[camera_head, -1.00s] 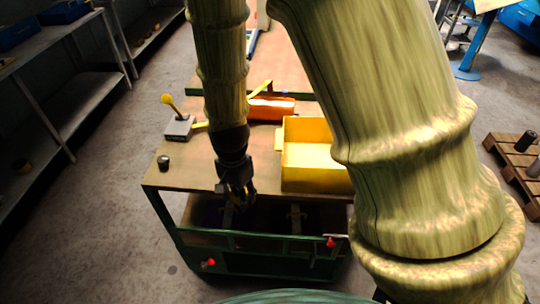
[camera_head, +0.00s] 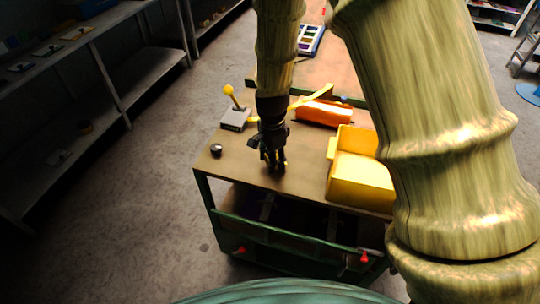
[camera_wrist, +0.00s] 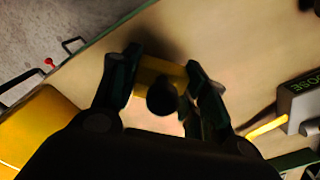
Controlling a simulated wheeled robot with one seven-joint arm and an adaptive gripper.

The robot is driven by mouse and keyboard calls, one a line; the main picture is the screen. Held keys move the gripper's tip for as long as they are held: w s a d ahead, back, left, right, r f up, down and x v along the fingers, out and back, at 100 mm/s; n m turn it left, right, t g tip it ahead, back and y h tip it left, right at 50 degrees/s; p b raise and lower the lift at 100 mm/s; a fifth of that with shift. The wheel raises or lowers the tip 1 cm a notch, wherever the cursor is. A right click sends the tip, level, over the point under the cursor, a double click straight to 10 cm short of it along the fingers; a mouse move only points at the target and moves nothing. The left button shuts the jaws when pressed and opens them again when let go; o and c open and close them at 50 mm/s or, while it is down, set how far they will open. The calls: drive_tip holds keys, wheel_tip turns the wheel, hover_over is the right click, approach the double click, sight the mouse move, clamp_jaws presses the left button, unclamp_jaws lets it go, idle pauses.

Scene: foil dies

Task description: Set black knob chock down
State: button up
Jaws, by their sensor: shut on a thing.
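The black knob chock (camera_wrist: 150,80) is a yellow block with a round black knob, seen in the wrist view between my two fingers. My gripper (camera_wrist: 162,82) is shut on it, with a finger against each end. In the head view my gripper (camera_head: 273,165) points down over the brown bench top (camera_head: 240,175), left of the yellow bin. The chock is hidden or too dark to make out there. A dark shadow lies close beside it on the bench top. I cannot tell whether the chock touches the surface.
A yellow bin (camera_head: 360,185) stands to the right. Behind are an orange block (camera_head: 323,112) and a grey box with a yellow-knobbed lever (camera_head: 235,119). A small black round thing (camera_head: 216,150) sits near the left edge. Bare bench top lies around my gripper.

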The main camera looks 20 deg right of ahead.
drive_tip(key=shift+w+d+f+p, duration=0.15)
drive_tip(key=shift+w+p, duration=0.2)
drive_tip(key=shift+w, duration=1.2)
drive_tip(key=shift+f+p, duration=0.75)
drive_tip(key=shift+f, duration=1)
drive_tip(key=shift+f, duration=0.1)
drive_tip(key=o, duration=1.1)
drive_tip(key=shift+c, duration=0.2)
wheel_tip(320, 180, up, 12)
drive_tip(key=b, duration=0.3)
drive_tip(key=shift+b, duration=0.3)
